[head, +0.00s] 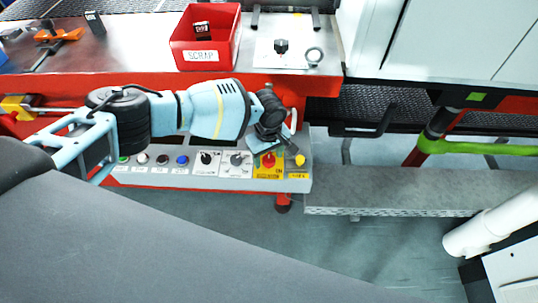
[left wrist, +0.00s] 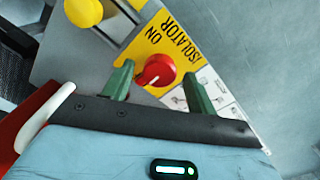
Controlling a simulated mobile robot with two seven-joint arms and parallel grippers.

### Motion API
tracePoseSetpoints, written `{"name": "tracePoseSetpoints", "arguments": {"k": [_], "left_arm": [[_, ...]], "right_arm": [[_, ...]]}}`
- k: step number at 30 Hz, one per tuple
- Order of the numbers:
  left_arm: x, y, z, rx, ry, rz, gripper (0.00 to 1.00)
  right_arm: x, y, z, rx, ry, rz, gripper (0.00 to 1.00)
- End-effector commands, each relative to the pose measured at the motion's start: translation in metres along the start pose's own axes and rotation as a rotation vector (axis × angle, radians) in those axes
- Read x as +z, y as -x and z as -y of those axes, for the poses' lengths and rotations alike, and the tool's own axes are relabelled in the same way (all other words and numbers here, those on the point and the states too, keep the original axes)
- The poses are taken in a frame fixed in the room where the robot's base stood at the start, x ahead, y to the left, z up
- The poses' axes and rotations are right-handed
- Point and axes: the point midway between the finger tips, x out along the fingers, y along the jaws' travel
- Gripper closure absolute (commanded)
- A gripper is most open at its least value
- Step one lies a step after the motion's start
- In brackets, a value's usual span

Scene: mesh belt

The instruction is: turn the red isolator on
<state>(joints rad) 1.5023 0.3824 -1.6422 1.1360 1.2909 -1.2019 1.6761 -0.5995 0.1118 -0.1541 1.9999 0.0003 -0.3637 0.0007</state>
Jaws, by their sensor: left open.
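The red isolator knob (head: 268,160) sits on a yellow plate near the right end of the grey control panel. My left gripper (head: 275,146) is over the panel at the knob. In the left wrist view its two green fingers (left wrist: 158,84) are spread, one on each side of the knob, with gaps visible. I cannot tell how far above the panel the fingertips are. My right gripper is not in view.
A yellow knob (head: 300,160) stands close right of the isolator. Grey selector switches (head: 236,159) and several coloured buttons, including a blue one (head: 182,160), line the panel to the left. A red SCRAP bin (head: 205,38) stands on the bench behind.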

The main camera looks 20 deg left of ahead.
Motion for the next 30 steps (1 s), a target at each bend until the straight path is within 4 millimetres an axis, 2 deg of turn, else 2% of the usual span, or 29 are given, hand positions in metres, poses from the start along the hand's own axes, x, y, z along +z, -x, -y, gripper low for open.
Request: {"name": "tracePoseSetpoints", "arguments": {"k": [8, 18, 30], "left_arm": [[0.0001, -0.0003, -0.0004, 0.001, -0.001, 0.000, 0.44], [0.0002, -0.0003, -0.0003, 0.001, -0.001, 0.000, 0.87], [0.0016, 0.0012, -0.0005, 0.001, -0.049, 0.002, 0.87]], "right_arm": [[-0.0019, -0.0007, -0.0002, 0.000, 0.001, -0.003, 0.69], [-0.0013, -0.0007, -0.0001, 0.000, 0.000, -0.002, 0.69], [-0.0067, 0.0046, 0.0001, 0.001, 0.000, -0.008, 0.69]]}}
